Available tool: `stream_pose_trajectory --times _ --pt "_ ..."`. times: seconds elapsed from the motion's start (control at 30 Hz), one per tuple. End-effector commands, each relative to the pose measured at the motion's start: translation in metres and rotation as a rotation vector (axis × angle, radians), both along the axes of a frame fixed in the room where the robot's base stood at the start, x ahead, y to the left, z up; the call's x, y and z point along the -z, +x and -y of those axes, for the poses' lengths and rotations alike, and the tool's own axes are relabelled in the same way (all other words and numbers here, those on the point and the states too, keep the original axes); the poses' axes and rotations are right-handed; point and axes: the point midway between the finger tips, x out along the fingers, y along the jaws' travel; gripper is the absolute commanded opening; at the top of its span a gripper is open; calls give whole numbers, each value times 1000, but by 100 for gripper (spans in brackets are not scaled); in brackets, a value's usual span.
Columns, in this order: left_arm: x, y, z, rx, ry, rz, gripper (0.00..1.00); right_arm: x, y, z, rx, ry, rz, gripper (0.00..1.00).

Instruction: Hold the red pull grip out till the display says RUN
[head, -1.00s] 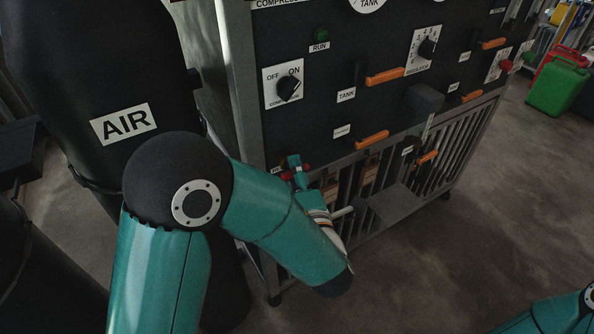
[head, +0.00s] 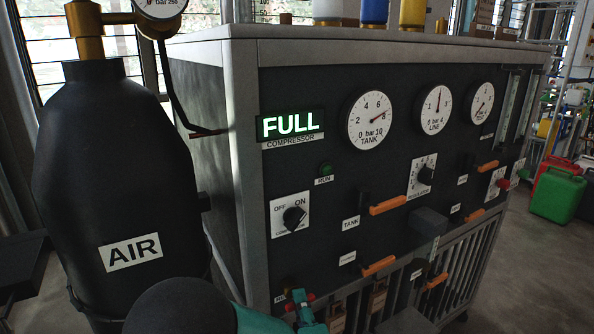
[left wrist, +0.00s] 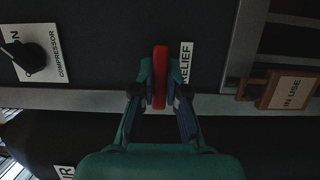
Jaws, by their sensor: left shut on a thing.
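The red pull grip (left wrist: 160,72) is a red bar beside the RELIEF label in the left wrist view. My left gripper (left wrist: 160,88) is shut on it, one finger on each side. In the head view the red grip (head: 289,307) shows only as small red ends around my teal left gripper (head: 300,306), low on the panel's left side. How far the grip is out from the panel I cannot tell. The display (head: 291,124) above the COMPRESSOR label reads FULL in lit letters. My right gripper is not in view.
The black panel holds an OFF/ON knob (head: 293,216), a TANK gauge (head: 369,120), a regulator knob (head: 426,175) and several orange handles. A black AIR cylinder (head: 115,190) stands close on the left. An IN USE tag (left wrist: 291,92) hangs near the grip.

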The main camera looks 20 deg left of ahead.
Motion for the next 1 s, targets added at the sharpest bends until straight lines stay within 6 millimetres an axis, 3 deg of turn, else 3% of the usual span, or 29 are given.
stream_pose_trajectory --times 1.0 --pt "5 -9 9 -1 0 -16 0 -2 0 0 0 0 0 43"
